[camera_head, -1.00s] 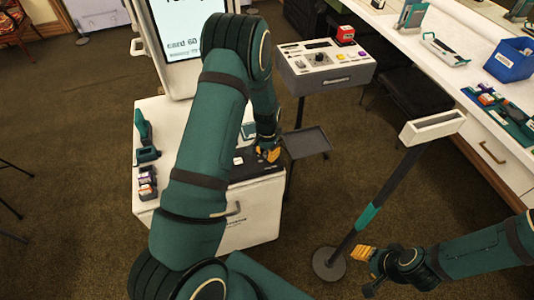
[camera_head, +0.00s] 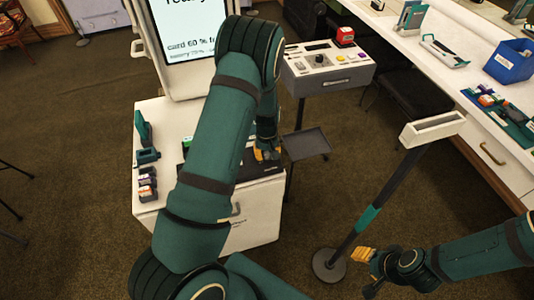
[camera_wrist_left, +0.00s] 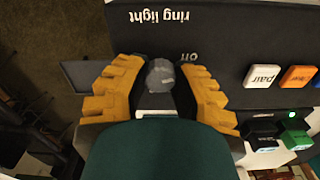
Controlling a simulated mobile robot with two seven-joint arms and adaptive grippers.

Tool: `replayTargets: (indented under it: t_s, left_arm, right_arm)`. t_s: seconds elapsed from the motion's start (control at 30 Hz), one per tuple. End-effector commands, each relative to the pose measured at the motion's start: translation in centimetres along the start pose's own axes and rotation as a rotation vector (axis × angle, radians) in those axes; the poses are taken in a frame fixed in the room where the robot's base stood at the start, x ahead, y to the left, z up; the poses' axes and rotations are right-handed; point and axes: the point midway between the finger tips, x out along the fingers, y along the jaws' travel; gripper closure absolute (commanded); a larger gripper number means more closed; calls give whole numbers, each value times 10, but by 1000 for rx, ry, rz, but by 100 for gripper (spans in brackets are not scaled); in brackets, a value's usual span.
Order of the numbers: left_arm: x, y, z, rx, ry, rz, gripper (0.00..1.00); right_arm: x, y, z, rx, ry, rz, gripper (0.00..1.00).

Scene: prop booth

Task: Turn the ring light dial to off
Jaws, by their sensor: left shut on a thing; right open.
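The ring light dial (camera_wrist_left: 160,76) is a small grey knob on a black panel (camera_wrist_left: 225,30). In the left wrist view, the panel's "ring light" and "off" labels appear upside down. My left gripper (camera_wrist_left: 158,88) has its yellow fingers on both sides of the dial and is shut on it. I cannot make out which way the dial points. In the head view, my left gripper (camera_head: 267,153) is low at the front right of the white cabinet (camera_head: 262,214), and my arm hides much of the panel. My right gripper (camera_head: 363,254) is open and empty, apart from the panel.
A screen (camera_head: 182,30) stands behind the cabinet. Coloured buttons (camera_wrist_left: 263,76) sit along the panel. A small dark tray (camera_head: 306,144) and a grey control box (camera_head: 328,78) are to the right. A post stand (camera_head: 368,214) rises near my right gripper.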

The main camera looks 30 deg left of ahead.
Motion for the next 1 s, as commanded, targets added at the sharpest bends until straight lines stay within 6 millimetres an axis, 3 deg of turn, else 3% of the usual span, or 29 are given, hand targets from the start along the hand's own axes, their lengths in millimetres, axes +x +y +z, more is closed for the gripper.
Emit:
replayTargets:
  t_s: [0.4,0.93,0.97,1.0]
  left_arm:
    - [1,0,1,-169,-2,-2,100]
    - [1,0,1,-189,-2,-1,100]
    - [1,0,1,-189,-2,-1,62]
    - [1,0,1,-189,-2,-1,48]
  right_arm:
    - [-2,-1,-1,1,3,0,53]
    - [-2,-1,-1,1,3,0,53]
    - [-2,-1,-1,1,3,0,53]
    - [-2,-1,-1,1,3,0,53]
